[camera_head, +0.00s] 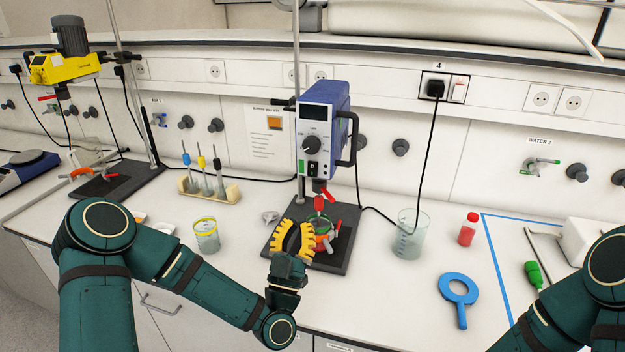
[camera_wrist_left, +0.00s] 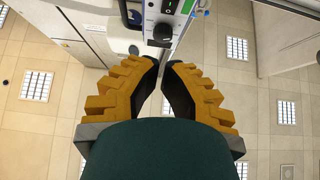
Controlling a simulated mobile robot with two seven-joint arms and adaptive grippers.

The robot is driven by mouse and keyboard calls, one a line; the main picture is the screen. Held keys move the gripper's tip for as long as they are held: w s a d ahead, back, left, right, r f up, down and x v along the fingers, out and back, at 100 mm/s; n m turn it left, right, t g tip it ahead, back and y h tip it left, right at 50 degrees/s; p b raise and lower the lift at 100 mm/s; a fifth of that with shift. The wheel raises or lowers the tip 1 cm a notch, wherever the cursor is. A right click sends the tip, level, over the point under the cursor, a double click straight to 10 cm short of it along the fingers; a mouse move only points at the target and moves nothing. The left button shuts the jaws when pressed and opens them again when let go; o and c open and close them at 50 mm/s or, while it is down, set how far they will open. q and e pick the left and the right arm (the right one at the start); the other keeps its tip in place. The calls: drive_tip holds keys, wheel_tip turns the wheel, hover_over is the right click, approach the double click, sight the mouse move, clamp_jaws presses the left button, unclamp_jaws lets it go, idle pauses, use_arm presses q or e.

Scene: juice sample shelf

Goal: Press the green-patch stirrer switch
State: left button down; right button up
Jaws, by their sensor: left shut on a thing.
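The blue overhead stirrer (camera_head: 325,105) hangs on a stand. Its grey front panel has a black knob (camera_head: 312,145) and a small green-marked switch (camera_head: 312,168) below. In the left wrist view the panel is at the top, with the knob (camera_wrist_left: 163,32), the switch (camera_wrist_left: 168,5) and a green patch (camera_wrist_left: 187,6). My left gripper (camera_head: 292,240) has yellow fingers and is below the stirrer, apart from the switch. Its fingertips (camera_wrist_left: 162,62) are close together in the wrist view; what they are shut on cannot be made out. My right gripper is outside the views.
A beaker with red clamps (camera_head: 325,232) stands on the black stand base (camera_head: 340,262), close to my left gripper. A large beaker (camera_head: 409,240), a red bottle (camera_head: 468,229) and a blue ring tool (camera_head: 459,290) are to the right. A yellow stirrer (camera_head: 66,66) stands far left.

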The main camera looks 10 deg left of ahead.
sight(316, 168)
use_arm(q)
drive_tip(key=shift+w+f+p+x, duration=0.3)
drive_tip(key=shift+f+p+x, duration=0.05)
drive_tip(key=shift+x, duration=1.5)
drive_tip(key=shift+w+f+p+x, duration=0.25)
drive_tip(key=shift+f+p+x, duration=0.1)
drive_tip(key=shift+x, duration=1.55)
drive_tip(key=shift+w+f+p+x, duration=0.3)
drive_tip(key=shift+f+p+x, duration=0.05)
drive_tip(key=shift+x, duration=1.5)
drive_tip(key=shift+d, duration=0.1)
drive_tip(key=w+f+t+b, duration=0.1)
drive_tip(key=b, duration=0.3)
drive_tip(key=shift+b, duration=0.4)
drive_tip(key=shift+r, duration=0.3)
drive_tip(key=shift+s, duration=0.1)
